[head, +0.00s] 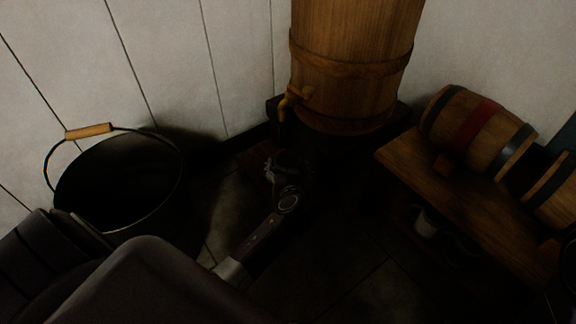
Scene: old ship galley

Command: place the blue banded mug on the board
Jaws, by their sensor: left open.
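My left gripper (283,160) is low in the dark middle of the head view, in front of the wooden cask's stand. It is open, and I see nothing held in it, though the shadow hides detail. A small pale mug-like vessel (426,222) is in the shadow under the wooden bench at the right, well apart from the gripper. I cannot tell whether it has a blue band. I cannot make out the board. My right gripper is not in view.
A large upright wooden cask (350,60) with a tap (288,101) stands on a dark support. A black bucket (120,190) stands at the left. Small barrels (475,130) lie on a wooden bench (450,197) at the right. Dark floor lies between.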

